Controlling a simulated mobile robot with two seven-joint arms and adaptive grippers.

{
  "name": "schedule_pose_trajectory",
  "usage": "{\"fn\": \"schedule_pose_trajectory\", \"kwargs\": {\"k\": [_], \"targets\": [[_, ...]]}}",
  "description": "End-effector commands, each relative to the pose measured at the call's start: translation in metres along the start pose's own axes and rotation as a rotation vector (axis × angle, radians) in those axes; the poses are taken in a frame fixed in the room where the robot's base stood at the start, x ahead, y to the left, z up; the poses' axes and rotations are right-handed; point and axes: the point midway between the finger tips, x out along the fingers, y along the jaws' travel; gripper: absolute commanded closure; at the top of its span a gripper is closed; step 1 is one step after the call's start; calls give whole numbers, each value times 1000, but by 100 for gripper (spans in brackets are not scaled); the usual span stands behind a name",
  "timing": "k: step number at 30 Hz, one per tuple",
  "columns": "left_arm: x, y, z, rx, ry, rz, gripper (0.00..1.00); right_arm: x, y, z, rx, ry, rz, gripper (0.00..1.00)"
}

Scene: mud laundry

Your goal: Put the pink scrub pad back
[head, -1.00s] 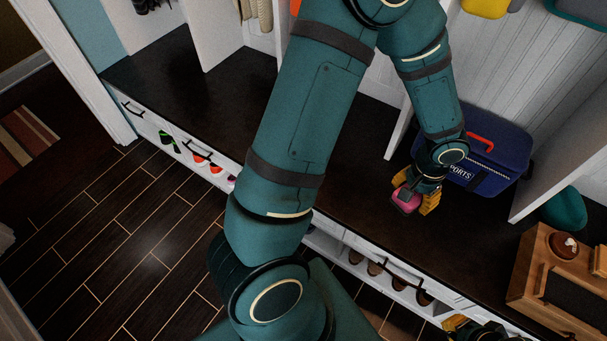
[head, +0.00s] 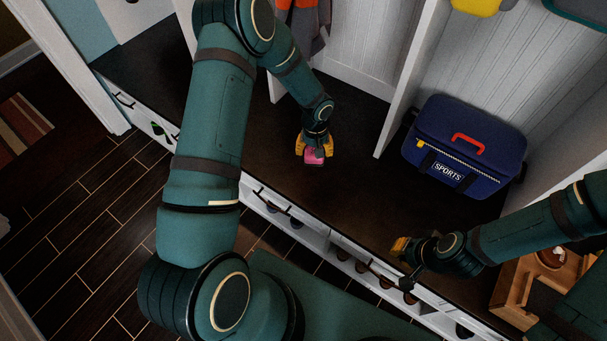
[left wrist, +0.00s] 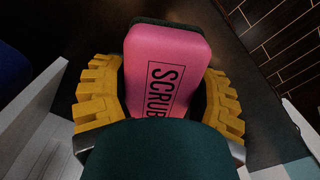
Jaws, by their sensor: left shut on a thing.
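The pink scrub pad (head: 314,157) is held over the dark bench top in the head view. In the left wrist view the pad (left wrist: 165,62) is pink with a dark layer along its far edge and the letters SCRUB on its face. My left gripper (head: 314,154) is shut on it, with a yellow finger on each side. My right gripper (head: 402,247) is at the front edge of the bench, to the right of the left one. Its fingers are too small and angled to tell their opening.
A blue sports bag (head: 466,146) with a red handle stands on the bench (head: 350,190) at the right. A wooden tray (head: 508,300) sits at the lower right. White dividers (head: 408,80) rise from the bench. Shoe cubbies lie below, and the bench between bag and left gripper is clear.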

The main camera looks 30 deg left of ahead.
Motion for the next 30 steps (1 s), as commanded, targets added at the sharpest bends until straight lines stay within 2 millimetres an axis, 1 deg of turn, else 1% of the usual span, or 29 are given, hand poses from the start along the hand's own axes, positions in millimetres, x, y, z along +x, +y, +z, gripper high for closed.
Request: {"fn": "schedule_pose_trajectory", "kwargs": {"k": [1,3,7,11,14,18,21,26,30], "targets": [[20,-5,-8,-47,-4,-3,76,-2,-1,0,0,-1,0,100],[42,-11,-18,-105,-2,-4,76,-3,-1,0,1,-2,0,100],[72,-20,-29,-182,3,-6,76,-5,-2,1,1,-3,0,100],[88,-24,-34,-221,6,-7,76,-5,-2,1,1,-3,0,100],[104,-26,-34,-231,5,-7,76,-2,-1,1,0,-2,0,100],[131,-25,-34,-231,5,-6,76,3,1,0,0,0,0,100],[145,-26,-35,-231,6,-6,76,6,2,0,0,2,0,100],[155,-26,-35,-229,7,-7,76,8,3,-1,0,3,0,100],[170,-26,-35,-231,7,-6,76,11,4,-1,-1,5,0,100]]}}
